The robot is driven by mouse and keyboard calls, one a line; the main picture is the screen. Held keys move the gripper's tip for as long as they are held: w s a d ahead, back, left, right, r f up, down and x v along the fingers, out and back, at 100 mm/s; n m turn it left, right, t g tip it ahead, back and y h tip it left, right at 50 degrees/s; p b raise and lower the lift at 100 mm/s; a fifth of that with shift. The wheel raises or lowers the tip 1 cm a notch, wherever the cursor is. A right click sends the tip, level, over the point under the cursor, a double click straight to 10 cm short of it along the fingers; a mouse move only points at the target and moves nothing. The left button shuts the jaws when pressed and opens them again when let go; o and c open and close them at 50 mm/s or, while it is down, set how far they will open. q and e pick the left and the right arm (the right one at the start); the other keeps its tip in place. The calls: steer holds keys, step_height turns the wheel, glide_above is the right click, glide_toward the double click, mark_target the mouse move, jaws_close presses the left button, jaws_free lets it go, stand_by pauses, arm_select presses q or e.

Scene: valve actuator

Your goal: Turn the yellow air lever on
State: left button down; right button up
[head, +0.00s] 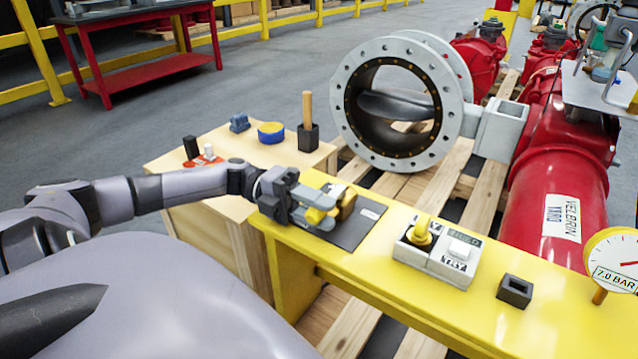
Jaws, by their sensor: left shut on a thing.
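My left gripper (322,217) reaches in from the left over the yellow bench (385,268). It is shut on the yellow air lever (317,215), which shows as a yellow piece between the fingers. The lever belongs to a small brass-coloured valve (346,201) on a dark plate (358,229) with a small label. The fingers hide part of the lever and valve, so I cannot tell the lever's exact angle. My right gripper is not in view.
Right of the plate stand a grey control box (437,255) with a yellow knob and a small black socket block (514,290). A pressure gauge (612,262) stands at the right edge. A large grey flanged valve (397,105) is behind. A wooden table (225,145) holds small items.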

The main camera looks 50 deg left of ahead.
arm_select(q)
steer(key=c, duration=0.9)
jaws_free()
steer(key=v, duration=0.5)
steer(key=shift+a+p, duration=0.35)
steer(key=shift+s+a, duration=0.15)
steer(key=shift+a, duration=0.55)
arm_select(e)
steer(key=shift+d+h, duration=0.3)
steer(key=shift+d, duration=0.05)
arm_select(q)
steer(key=shift+s, duration=0.15)
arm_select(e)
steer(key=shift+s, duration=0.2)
